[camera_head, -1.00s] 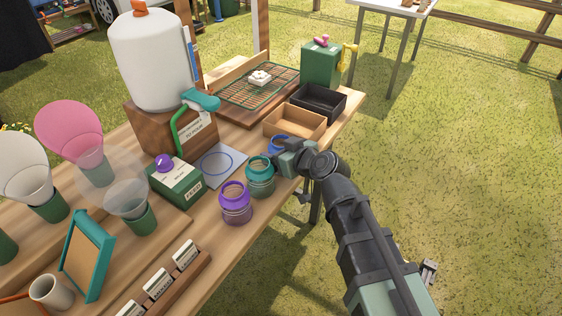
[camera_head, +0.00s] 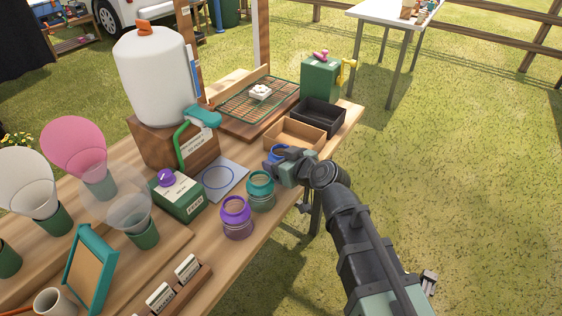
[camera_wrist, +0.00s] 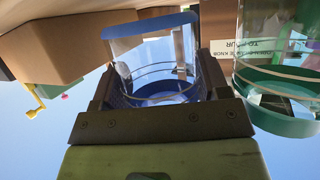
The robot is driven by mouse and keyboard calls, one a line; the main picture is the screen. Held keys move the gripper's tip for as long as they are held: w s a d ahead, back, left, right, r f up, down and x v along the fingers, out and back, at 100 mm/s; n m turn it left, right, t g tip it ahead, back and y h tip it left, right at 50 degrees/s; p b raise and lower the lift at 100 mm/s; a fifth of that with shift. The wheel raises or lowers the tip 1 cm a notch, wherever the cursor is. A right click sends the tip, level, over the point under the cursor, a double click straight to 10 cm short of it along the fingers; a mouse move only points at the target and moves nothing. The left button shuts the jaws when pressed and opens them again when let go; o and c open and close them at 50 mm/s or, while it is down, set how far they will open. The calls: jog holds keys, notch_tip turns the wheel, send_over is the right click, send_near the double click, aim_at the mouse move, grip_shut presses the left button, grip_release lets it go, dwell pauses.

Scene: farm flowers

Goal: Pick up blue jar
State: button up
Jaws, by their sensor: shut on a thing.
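The blue jar (camera_head: 274,154) is mostly hidden behind my gripper in the head view. Its blue rim shows at the gripper's left. In the wrist view the clear jar with blue rim and base (camera_wrist: 155,70) sits between the two dark fingers. My gripper (camera_wrist: 155,85) is shut on it, and it also shows in the head view (camera_head: 281,162). A teal jar (camera_head: 260,192) stands on the table just in front, and a purple jar (camera_head: 236,217) stands further left. The teal jar also shows in the wrist view (camera_wrist: 278,65), beside the right finger.
A tan box (camera_head: 295,133) and a black box (camera_head: 319,117) stand just behind my gripper. A blue-ringed mat (camera_head: 220,178) lies left of the jars. A white dispenser (camera_head: 155,75) stands on a wooden block. Open grass lies to the right of the table.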

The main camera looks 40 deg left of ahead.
notch_tip(320, 180, up, 18)
jog(key=p, duration=1.7)
jog(key=shift+r, duration=0.2)
